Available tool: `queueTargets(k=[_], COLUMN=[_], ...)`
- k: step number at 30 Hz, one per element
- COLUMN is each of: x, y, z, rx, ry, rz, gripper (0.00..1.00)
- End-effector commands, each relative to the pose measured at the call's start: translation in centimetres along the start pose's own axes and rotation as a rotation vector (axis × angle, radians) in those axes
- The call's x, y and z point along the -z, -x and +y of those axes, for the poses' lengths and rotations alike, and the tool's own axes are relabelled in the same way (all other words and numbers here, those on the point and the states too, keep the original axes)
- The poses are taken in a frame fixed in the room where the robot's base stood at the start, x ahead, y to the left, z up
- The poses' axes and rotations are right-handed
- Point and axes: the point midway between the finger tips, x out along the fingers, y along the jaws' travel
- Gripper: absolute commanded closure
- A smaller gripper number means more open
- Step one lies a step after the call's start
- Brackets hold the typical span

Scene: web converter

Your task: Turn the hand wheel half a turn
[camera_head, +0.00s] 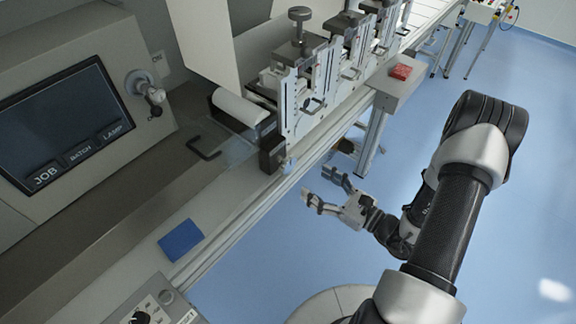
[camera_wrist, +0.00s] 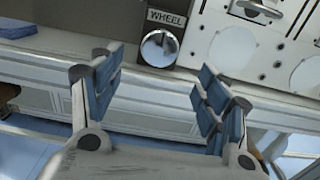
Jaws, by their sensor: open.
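The hand wheel (camera_wrist: 159,48) is a round, shiny metal disc on a dark block, under a label reading WHEEL, at the top middle of the wrist view. In the head view the dark block (camera_head: 272,153) sits at the front edge of the machine, and the wheel on it (camera_head: 287,165) is small and hard to make out. My gripper (camera_head: 319,184) is open and empty, in front of the machine's edge and apart from the wheel. In the wrist view its blue-padded fingers (camera_wrist: 158,76) stand wide to either side, with the wheel between and beyond them.
A control panel with a screen (camera_head: 62,128) stands at left. A blue pad (camera_head: 181,240) lies on the ledge. Upright slitting units (camera_head: 305,95) stand behind the wheel block, and a red item (camera_head: 401,72) lies on a side shelf. The blue floor is open at right.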

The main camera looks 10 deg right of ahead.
Motion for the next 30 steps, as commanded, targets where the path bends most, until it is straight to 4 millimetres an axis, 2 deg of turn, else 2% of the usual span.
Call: queueTargets(k=[1, 9, 15, 21, 29, 30], x=[0.1, 0.1, 0.1, 0.0, -0.1, -0.1], y=[-1.2, -6.9, -9.8, -11.0, -11.0, -11.0], z=[0.1, 0.1, 0.1, 0.0, 0.0, 0.0], rx=[-0.008, -0.007, -0.004, -0.001, 0.0, 0.0], ry=[0.003, 0.004, 0.003, 0.002, 0.002, 0.002], rz=[-0.001, -0.001, 0.0, -0.001, 0.0, 0.0], gripper=[0.31, 0.31, 0.31, 0.31, 0.31, 0.33])
